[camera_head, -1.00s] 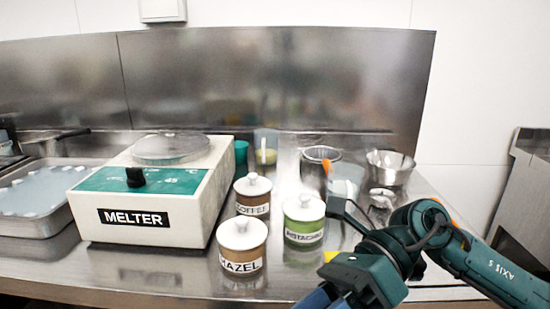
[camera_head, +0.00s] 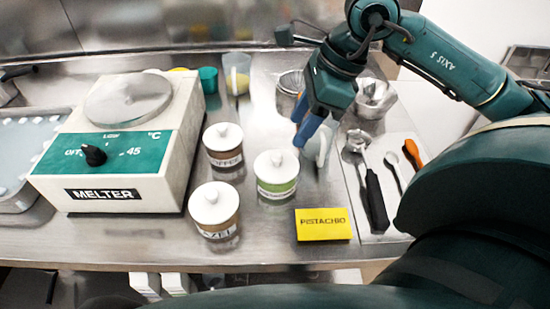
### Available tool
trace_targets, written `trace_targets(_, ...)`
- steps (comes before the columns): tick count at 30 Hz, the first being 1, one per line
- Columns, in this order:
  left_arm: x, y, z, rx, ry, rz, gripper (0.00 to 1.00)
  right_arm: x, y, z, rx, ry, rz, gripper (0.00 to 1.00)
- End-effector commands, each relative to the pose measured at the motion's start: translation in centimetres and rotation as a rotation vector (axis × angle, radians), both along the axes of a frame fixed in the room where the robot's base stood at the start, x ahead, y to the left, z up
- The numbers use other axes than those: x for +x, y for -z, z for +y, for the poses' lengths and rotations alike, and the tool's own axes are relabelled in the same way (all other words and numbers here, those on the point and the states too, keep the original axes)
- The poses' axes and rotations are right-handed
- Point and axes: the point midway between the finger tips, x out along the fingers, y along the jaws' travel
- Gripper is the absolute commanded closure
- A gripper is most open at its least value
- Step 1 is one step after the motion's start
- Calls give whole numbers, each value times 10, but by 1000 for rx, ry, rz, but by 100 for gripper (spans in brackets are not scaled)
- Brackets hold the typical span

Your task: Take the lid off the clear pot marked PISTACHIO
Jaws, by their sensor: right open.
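The clear pot marked PISTACHIO (camera_head: 277,190) stands upright on the steel counter, with green contents behind its white label. Its white lid (camera_head: 266,169) with a round knob sits on top. My right gripper (camera_head: 306,136) has blue fingers pointing down, above and just to the right of this pot, apart from the lid. It is open, and nothing shows between its fingers. My left gripper is not in view.
Lidded pots marked COFFEE (camera_head: 224,158) and HAZEL (camera_head: 216,226) stand close on the left, beside the melter (camera_head: 115,150). A yellow PISTACHIO card (camera_head: 323,224) lies in front. A tray with a scoop and spoons (camera_head: 375,200) is at right.

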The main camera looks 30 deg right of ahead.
Motion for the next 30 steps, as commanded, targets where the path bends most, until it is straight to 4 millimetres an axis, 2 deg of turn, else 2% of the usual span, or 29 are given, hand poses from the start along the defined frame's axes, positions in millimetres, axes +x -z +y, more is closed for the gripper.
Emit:
trace_targets(3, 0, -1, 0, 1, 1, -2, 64, 3, 17, 7, 3, -2, 3, 54)
trace_targets(11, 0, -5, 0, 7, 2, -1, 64, 8, 33, 16, 5, -2, 3, 54)
trace_targets(15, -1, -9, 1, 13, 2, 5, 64, 14, 51, 28, 6, -4, 4, 54)
trace_targets(19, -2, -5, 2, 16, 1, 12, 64, 18, 67, 31, 5, 0, 3, 54)
trace_targets(28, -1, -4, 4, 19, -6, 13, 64, 19, 72, 32, 1, 0, 0, 54)
trace_targets(30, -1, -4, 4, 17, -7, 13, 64, 19, 72, 32, 1, 0, 0, 60)
